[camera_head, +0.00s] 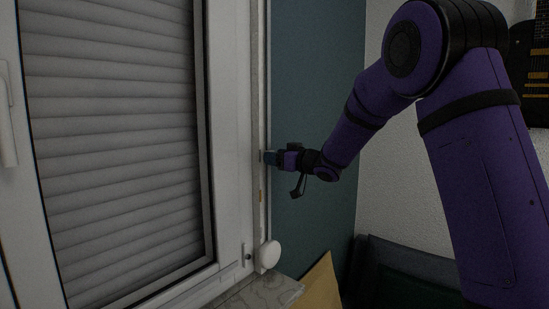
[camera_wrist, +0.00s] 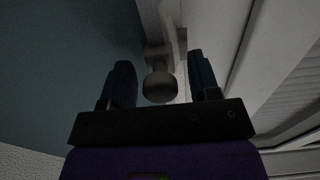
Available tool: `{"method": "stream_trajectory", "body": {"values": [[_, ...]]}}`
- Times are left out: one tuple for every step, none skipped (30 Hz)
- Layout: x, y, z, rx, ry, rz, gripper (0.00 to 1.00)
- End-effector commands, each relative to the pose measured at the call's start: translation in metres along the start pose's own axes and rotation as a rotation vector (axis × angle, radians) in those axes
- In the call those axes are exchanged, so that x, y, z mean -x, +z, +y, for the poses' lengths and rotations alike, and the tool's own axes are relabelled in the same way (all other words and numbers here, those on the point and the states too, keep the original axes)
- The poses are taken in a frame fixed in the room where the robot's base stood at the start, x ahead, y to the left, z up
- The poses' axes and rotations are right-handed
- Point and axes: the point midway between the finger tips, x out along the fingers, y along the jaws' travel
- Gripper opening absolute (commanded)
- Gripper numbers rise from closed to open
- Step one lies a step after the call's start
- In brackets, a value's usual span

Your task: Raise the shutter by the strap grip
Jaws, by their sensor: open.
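The shutter (camera_head: 115,130) has grey slats and hangs down over the whole visible window pane. A narrow pale strip, seemingly the strap (camera_head: 262,90), runs upright along the right of the window frame. A round white knob-like part (camera_head: 269,254) sits low on that strip. My gripper (camera_head: 269,157) is level beside the strip, well above the round part. In the wrist view my gripper (camera_wrist: 161,72) is open, one finger on each side. A rounded grey knob (camera_wrist: 159,87) shows between the fingers, apart from both. I cannot tell whether it is the strap grip, or its distance.
The white window frame (camera_head: 230,150) and its handle (camera_head: 6,120) stand to the left. A teal wall (camera_head: 310,90) is close on the right. Below are a stone-like sill (camera_head: 250,293) and a tan panel (camera_head: 318,285). A dark guitar-like object (camera_head: 530,70) hangs far right.

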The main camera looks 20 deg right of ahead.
Motion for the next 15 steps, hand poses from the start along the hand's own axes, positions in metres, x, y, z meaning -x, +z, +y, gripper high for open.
{"method": "stream_trajectory", "body": {"values": [[-0.0041, 0.0002, 0.0001, 0.0, 0.0, 0.0, 0.56], [-0.0058, 0.0003, 0.0002, 0.0, 0.0, -0.001, 0.56], [-0.0074, 0.0004, 0.0002, 0.0, 0.0, -0.001, 0.56], [-0.0083, 0.0004, 0.0001, 0.0, 0.0, -0.001, 0.56], [-0.0089, 0.0004, 0.0001, 0.0, 0.0, -0.001, 0.56], [-0.0094, 0.0004, 0.0, 0.0, 0.0, -0.001, 0.56], [-0.0096, 0.0004, 0.0001, 0.0, 0.0, -0.001, 0.56], [-0.0097, 0.0003, 0.0001, 0.0, 0.001, -0.001, 0.56], [-0.0096, 0.0003, 0.0001, 0.0, 0.001, -0.001, 0.56], [-0.0096, 0.0002, 0.0001, 0.0, 0.001, -0.001, 0.56], [-0.0095, 0.0002, 0.0001, 0.0, 0.001, -0.001, 0.56], [-0.0095, 0.0002, 0.0002, 0.0, 0.001, 0.0, 0.56], [-0.0094, 0.0002, 0.0001, 0.0, 0.001, 0.0, 0.54], [-0.0094, 0.0002, 0.0002, 0.0, 0.001, 0.0, 0.47], [-0.0094, 0.0002, 0.0001, 0.0, 0.001, 0.0, 0.38]]}}
